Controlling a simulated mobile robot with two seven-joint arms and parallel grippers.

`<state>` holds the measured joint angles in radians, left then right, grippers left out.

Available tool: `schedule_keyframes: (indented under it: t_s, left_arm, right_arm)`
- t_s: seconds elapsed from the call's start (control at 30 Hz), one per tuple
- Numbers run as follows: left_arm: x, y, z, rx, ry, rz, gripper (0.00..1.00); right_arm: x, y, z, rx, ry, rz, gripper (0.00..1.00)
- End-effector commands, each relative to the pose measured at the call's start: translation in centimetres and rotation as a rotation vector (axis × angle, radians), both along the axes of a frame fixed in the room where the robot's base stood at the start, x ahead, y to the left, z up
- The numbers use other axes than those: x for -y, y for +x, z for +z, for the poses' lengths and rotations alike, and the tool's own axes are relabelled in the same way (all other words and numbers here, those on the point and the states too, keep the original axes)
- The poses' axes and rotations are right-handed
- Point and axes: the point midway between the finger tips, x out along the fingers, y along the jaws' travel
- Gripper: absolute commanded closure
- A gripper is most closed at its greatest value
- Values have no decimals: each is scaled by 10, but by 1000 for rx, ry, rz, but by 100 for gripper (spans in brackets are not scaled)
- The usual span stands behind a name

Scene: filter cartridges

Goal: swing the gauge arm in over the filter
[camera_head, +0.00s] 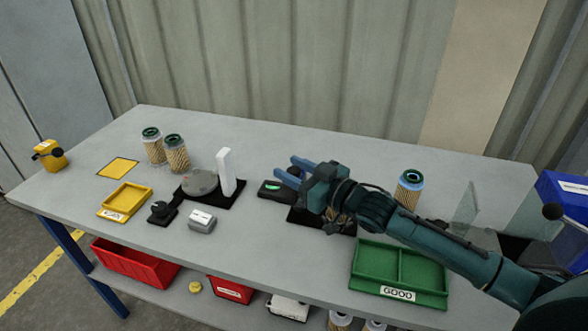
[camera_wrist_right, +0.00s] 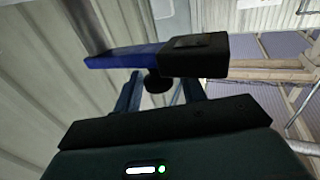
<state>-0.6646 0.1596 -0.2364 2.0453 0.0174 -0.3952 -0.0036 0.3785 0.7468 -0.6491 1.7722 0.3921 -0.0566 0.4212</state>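My right gripper (camera_head: 292,172) reaches in from the right over the middle of the table, its two blue fingers apart. In the right wrist view a blue bar with a black end block (camera_wrist_right: 160,54), likely the gauge arm, crosses in front of the fingers (camera_wrist_right: 160,92). A black knob (camera_wrist_right: 157,83) under the bar sits between the fingers, with a gap on each side. In the head view my gripper hides the gauge arm. A black base (camera_head: 303,217) shows under my gripper, and whatever stands on it is mostly covered. My left gripper is not in view.
A filter (camera_head: 409,188) stands right of my wrist, behind the green GOOD tray (camera_head: 440,268). A black device with a green display (camera_head: 273,190) lies beside my fingertips. A white post (camera_head: 226,172) stands left of it. Two filters (camera_head: 176,154) stand at the back left.

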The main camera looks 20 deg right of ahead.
Motion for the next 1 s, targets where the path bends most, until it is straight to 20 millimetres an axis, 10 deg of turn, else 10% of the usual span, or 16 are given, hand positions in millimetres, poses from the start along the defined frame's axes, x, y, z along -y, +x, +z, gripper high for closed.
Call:
schedule_keyframes:
  t_s: [0.5,1.0]
  left_arm:
    - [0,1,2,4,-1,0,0]
    - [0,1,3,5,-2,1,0]
  right_arm:
    - [0,0,0,0,0,0,100]
    - [13,-5,-1,3,-6,26,100]
